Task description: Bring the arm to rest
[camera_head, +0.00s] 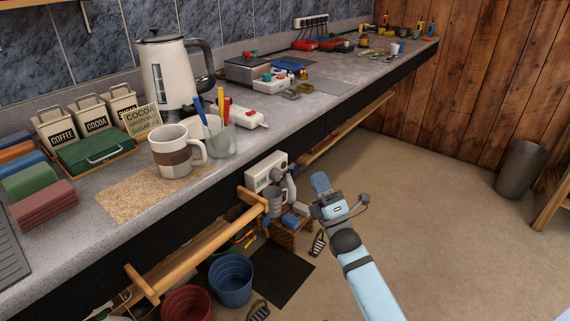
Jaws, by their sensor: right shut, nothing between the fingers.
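My right gripper (321,183) is shut and empty. It is in the middle of the head view, in front of the long counter, and its light blue arm comes up from the bottom edge. From this view it overlaps the floor and the area beside a small wooden crate (288,238). I see no contact with anything. My left gripper is not in view.
The counter (232,172) holds a striped mug (172,155), a kettle (172,75), canisters and a glass of pens. Below stand blue (231,282) and red buckets (186,305).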

